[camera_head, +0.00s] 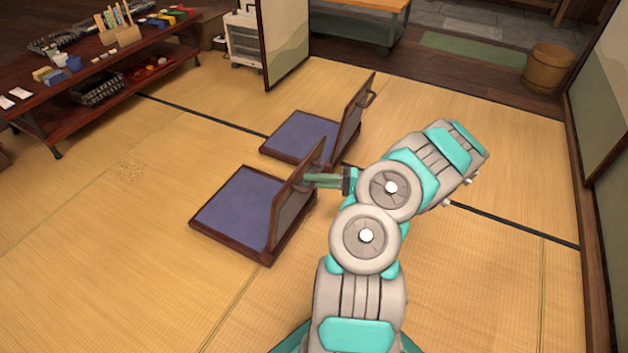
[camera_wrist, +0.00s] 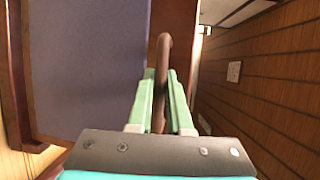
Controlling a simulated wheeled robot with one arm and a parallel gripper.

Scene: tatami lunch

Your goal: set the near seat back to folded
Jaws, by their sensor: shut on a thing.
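The near seat (camera_head: 237,209) is a low floor seat with a dark wooden frame and a blue-purple cushion. Its backrest (camera_head: 292,197) stands up from the seat's right side, tilted a little to the right. My gripper (camera_head: 309,181) reaches it from the right at the back of the backrest. In the wrist view my gripper's green fingers (camera_wrist: 161,98) are shut on a brown curved handle (camera_wrist: 161,50). The cushion (camera_wrist: 85,70) fills the left of that view. In the head view the handle is mostly hidden by the fingers.
A second, similar seat (camera_head: 298,137) with an upright backrest (camera_head: 354,120) stands just behind. A low shelf (camera_head: 100,80) with small goods is at upper left. A wooden bucket (camera_head: 548,70) is at upper right. Tatami floor (camera_head: 120,240) is clear at left and front.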

